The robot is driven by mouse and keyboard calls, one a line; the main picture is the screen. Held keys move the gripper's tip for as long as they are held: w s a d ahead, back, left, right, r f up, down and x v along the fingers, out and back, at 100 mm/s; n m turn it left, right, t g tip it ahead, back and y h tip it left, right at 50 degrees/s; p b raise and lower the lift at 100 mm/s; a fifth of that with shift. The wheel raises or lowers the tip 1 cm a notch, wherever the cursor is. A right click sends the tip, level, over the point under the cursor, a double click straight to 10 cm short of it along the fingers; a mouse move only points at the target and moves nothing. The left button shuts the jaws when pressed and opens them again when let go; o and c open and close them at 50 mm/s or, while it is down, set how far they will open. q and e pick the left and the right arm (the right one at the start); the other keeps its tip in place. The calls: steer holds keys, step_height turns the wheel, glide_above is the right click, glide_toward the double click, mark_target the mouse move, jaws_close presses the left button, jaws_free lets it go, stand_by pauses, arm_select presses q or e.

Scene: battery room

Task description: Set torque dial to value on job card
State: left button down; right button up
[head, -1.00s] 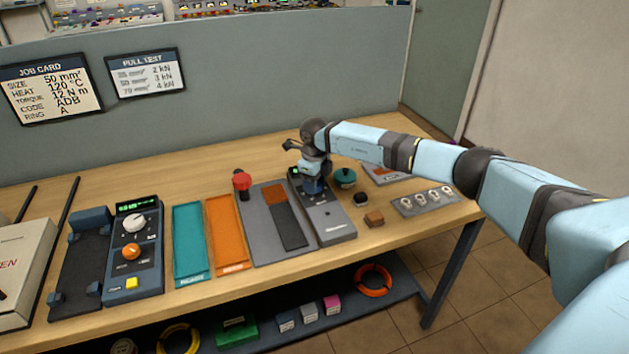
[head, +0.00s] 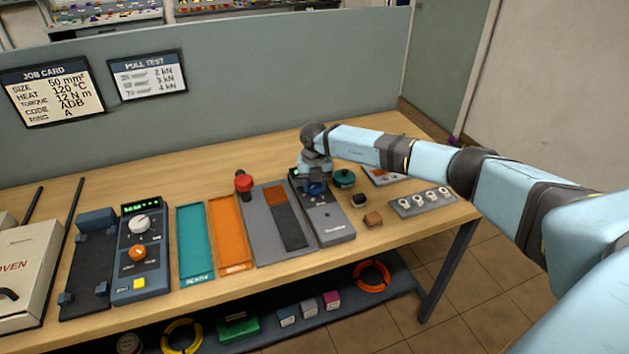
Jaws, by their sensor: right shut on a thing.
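The job card (head: 52,92) hangs on the grey partition at the left and reads size 50 mm², heat 120 °C, torque 12 N m, code ADB, ring A. A grey device (head: 330,226) with a small display stands right of centre on the bench. My right gripper (head: 315,189) points down onto the upper part of this device and is shut on a blue dial, mostly hidden by the gripper. The dial's setting and the display's value cannot be read. My left gripper is not in view.
A dark blue unit (head: 141,255) with white, orange and yellow controls stands at the left. Teal (head: 195,243) and orange (head: 229,232) trays lie beside it. A green round object (head: 344,178) sits close right of my gripper, with a plate of ring terminals (head: 424,201) farther right.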

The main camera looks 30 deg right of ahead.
mark_target(315, 185)
steer(key=m+p, duration=0.2)
steer(key=m, duration=0.2)
steer(key=shift+r+m, duration=0.15)
steer(key=shift+m, duration=0.25)
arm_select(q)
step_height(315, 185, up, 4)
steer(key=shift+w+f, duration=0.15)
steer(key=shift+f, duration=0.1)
arm_select(e)
steer(key=shift+m, duration=0.6)
arm_select(q)
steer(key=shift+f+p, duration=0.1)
steer(key=shift+p, duration=0.2)
arm_select(e)
steer(key=shift+m, duration=0.3)
steer(key=o, duration=0.9)
steer(key=shift+o, duration=0.2)
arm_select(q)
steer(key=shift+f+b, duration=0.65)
arm_select(e)
step_height(315, 185, up, 14)
steer(key=shift+f, duration=0.2)
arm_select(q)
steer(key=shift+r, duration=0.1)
